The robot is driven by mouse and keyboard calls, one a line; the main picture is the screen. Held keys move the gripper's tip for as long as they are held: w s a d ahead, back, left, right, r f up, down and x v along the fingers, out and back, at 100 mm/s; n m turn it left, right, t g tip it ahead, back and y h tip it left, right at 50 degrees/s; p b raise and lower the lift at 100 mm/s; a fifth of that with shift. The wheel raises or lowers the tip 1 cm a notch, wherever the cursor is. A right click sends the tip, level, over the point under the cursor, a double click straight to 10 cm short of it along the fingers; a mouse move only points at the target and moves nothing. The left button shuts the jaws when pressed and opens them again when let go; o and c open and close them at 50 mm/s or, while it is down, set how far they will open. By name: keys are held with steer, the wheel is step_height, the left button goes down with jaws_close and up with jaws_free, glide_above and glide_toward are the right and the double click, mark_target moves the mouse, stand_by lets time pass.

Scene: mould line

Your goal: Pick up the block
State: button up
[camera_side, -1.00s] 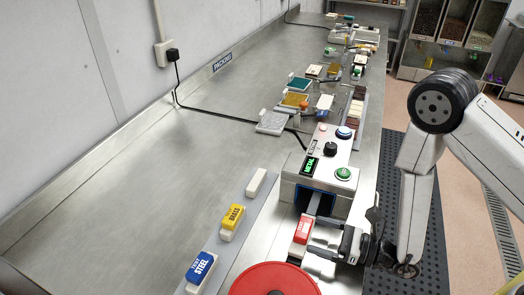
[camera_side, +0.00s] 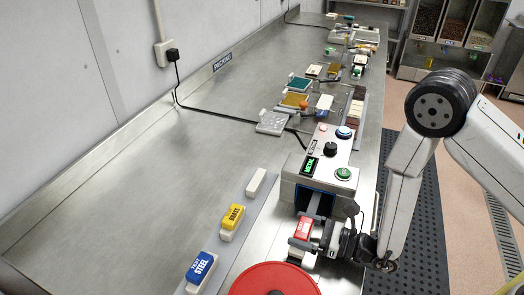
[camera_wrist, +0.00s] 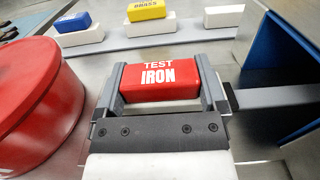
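The red block (camera_side: 303,228) marked "TEST IRON" has a pale base and sits on the bench in front of the metal detector box. In the wrist view, the red block (camera_wrist: 160,76) lies between the two fingers of my gripper (camera_wrist: 165,88), one finger at each end. In the side view, my gripper (camera_side: 303,235) reaches in from the right at block height, with the nearer finger across the block's near end. I cannot tell whether both fingers press on the block or stand just clear of it.
A red round lid or tub (camera_side: 275,280) stands close on the near side. Blue steel (camera_side: 200,267) and yellow brass (camera_side: 233,216) test blocks and a plain white block (camera_side: 256,182) line a strip to the left. The detector box (camera_side: 322,172) stands just behind. The bench far left is clear.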

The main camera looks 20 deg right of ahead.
mark_target(304, 226)
steer(key=c, duration=0.7)
steer(key=shift+r, duration=0.2)
steer(key=shift+c, duration=0.2)
steer(key=shift+r, duration=4.8)
steer(key=shift+w+d+r, duration=0.1)
steer(key=shift+w+d, duration=0.2)
steer(key=shift+d, duration=0.2)
steer(key=w+d+m+h, duration=0.1)
steer(key=d, duration=0.3)
steer(key=w+d+r+t+h, duration=0.1)
steer(key=w+d, duration=0.1)
steer(key=d, duration=0.2)
steer(key=w+d+m+t+h, duration=0.1)
steer(key=d, duration=0.3)
steer(key=shift+w+d+r+m, duration=0.15)
steer(key=shift+w+d+m, duration=0.1)
steer(key=shift+w+m, duration=0.05)
steer(key=w+d+f+t+h, duration=0.1)
steer(key=d+f, duration=0.1)
steer(key=d, duration=0.7)
steer(key=shift+f+m, duration=0.3)
